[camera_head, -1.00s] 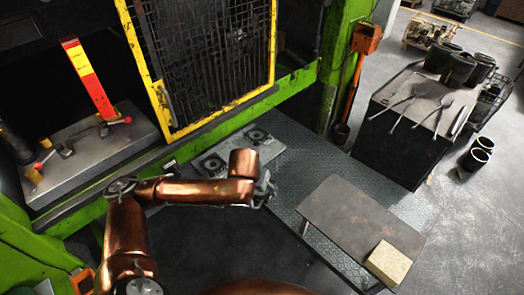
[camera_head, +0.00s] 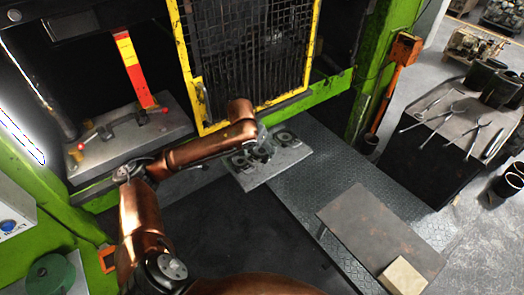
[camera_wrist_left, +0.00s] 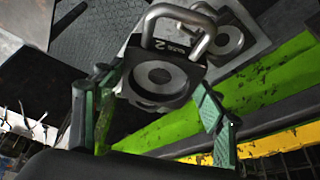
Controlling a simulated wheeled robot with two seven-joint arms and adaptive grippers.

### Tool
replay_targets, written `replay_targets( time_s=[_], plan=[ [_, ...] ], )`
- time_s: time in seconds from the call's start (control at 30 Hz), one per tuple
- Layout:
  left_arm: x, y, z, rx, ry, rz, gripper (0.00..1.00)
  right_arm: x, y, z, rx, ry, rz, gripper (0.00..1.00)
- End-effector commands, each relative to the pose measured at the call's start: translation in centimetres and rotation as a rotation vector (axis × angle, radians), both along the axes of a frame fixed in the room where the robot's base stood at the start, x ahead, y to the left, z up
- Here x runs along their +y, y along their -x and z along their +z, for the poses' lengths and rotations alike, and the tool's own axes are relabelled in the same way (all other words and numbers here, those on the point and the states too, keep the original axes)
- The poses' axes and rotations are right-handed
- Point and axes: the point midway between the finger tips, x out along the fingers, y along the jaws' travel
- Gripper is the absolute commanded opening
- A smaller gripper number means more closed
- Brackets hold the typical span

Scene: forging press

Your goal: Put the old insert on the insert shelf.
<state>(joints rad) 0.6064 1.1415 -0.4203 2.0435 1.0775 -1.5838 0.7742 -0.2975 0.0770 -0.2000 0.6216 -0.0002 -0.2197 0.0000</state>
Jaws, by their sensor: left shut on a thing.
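My left gripper (camera_head: 262,150) is over the grey insert shelf (camera_head: 268,178) in the head view. In the left wrist view it is shut on a dark square insert (camera_wrist_left: 157,78) with a round recess, a bent metal handle and a "2" mark. The insert sits between the green-padded fingers; the exact grip contact is unclear. A second insert (camera_wrist_left: 228,38) with a round face shows behind it. In the head view a round-faced insert (camera_head: 285,138) sits on the shelf's far part. The gripper partly hides the shelf. My right gripper is not in view.
The press has a yellow-framed mesh guard (camera_head: 250,60) just behind the shelf and a green frame (camera_head: 335,88). A brown table (camera_head: 375,225) with a pale block (camera_head: 402,277) stands to the right. A tool bench (camera_head: 450,110) with tongs is farther right.

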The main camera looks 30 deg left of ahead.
Motion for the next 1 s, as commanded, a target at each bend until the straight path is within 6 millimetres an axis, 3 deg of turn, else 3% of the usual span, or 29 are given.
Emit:
replay_targets(
  time_s=[0.4,0.7,1.0],
  plan=[
    [3.7,-7.2,-3.2,-0.008,0.0,0.004,0.07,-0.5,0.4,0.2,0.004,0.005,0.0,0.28],
    [5.3,-10.1,-7.3,-0.009,-0.001,0.003,0.07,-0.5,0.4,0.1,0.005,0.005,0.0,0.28],
    [5.7,-11.0,-8.6,-0.009,-0.001,0.001,0.07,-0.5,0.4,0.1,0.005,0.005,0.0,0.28]
  ],
)
